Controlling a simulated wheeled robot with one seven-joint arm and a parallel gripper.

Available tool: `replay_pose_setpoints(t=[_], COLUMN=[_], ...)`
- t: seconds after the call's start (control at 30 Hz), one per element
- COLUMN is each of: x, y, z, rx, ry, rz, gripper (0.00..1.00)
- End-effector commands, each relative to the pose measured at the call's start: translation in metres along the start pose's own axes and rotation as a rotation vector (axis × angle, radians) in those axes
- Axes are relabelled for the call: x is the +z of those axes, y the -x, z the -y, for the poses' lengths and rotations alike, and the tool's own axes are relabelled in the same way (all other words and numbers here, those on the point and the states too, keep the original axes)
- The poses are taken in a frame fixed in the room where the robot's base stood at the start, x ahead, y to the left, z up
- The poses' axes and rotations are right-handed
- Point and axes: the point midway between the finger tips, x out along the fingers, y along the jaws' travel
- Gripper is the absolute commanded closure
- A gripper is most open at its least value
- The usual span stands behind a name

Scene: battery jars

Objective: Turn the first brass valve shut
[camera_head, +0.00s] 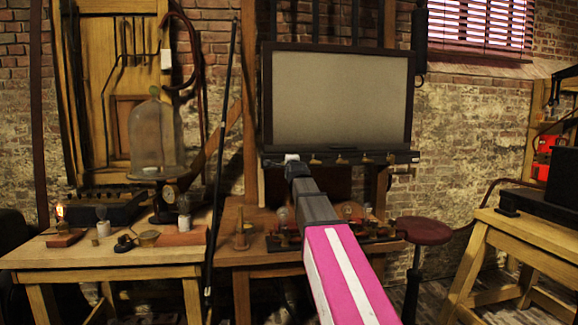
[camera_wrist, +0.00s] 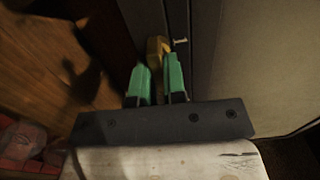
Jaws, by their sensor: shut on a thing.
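A brass valve handle (camera_wrist: 155,50) stands between the green fingertips of my gripper (camera_wrist: 158,76) in the wrist view. The fingers are shut on it, one on each side. In the head view, my gripper (camera_head: 291,158) is at the left end of the dark ledge (camera_head: 350,163) under the framed grey panel (camera_head: 341,100). The gripper hides the valve there. More small brass valves (camera_head: 340,159) sit in a row along the ledge to the right of the gripper. How far the held valve is turned cannot be told.
A wooden bench (camera_head: 100,255) at left holds a glass bell jar (camera_head: 155,135) and a lit burner (camera_head: 60,215). A table below the panel carries small instruments. A round red stool (camera_head: 424,230) and another wooden table (camera_head: 530,230) stand at right.

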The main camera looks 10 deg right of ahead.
Motion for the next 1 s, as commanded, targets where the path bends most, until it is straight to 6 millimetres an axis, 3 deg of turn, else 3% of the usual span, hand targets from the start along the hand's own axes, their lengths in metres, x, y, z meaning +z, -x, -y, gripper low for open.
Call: replay_pose_setpoints(t=[0.23, 0.3, 0.33, 0.73, 1.0], x=[0.000, 0.000, 0.000, 0.000, 0.000], y=[0.000, 0.000, 0.001, 0.004, 0.038], z=[-0.001, -0.001, -0.001, 0.000, -0.001], rx=[0.002, 0.002, 0.002, 0.001, 0.001], ry=[-0.004, -0.004, -0.004, -0.002, -0.002], rz=[0.000, 0.000, 0.000, 0.000, 0.000], gripper=[1.00, 0.72, 0.63, 0.63, 0.63])
